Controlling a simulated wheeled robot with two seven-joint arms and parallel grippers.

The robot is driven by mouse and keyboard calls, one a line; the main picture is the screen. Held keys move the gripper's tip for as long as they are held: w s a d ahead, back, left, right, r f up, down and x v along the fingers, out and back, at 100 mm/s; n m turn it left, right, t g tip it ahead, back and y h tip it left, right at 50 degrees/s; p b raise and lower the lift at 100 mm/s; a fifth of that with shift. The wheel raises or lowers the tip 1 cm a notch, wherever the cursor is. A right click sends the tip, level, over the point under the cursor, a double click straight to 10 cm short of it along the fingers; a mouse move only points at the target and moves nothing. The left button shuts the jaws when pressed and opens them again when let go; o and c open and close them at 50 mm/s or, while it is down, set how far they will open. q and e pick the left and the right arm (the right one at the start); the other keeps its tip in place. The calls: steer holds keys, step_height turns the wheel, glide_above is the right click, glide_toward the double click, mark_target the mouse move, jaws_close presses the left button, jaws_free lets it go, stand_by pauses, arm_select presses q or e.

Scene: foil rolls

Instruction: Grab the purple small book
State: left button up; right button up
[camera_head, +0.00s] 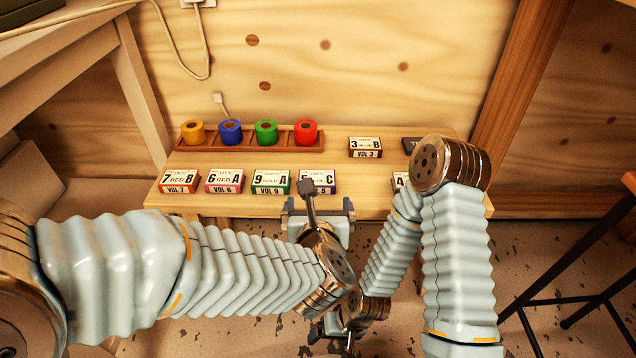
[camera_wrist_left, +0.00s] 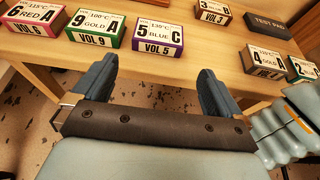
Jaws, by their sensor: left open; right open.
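The purple small book (camera_head: 318,182) is a box-like volume with purple edges, labelled 5 C and VOL 5, lying in the front row on the wooden table. It also shows in the left wrist view (camera_wrist_left: 158,37), just beyond the fingers. My left gripper (camera_head: 319,207) is open and empty, in front of the book and apart from it. Its two fingers (camera_wrist_left: 156,72) spread to either side of the book's line in the wrist view. A grey link of mine partly covers the book in the head view. My right gripper (camera_head: 340,335) is low in the head view, mostly hidden by my arms.
The green VOL 9 book (camera_head: 270,182) lies close left of the purple one, then pink VOL 6 (camera_head: 224,181) and orange VOL 7 (camera_head: 179,181). Brown VOL 3 (camera_head: 365,147) lies behind right. A rack (camera_head: 250,149) holds coloured rolls. Table (camera_wrist_left: 165,70) is bare before the book.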

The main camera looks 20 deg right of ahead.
mark_target(317, 186)
arm_select(q)
steer(key=x, duration=0.7)
steer(key=shift+w+a+r, duration=0.1)
steer(key=shift+w, duration=0.3)
steer(key=shift+c, duration=0.2)
steer(key=c, duration=0.8)
steer(key=shift+c, duration=0.2)
steer(key=shift+r, duration=0.15)
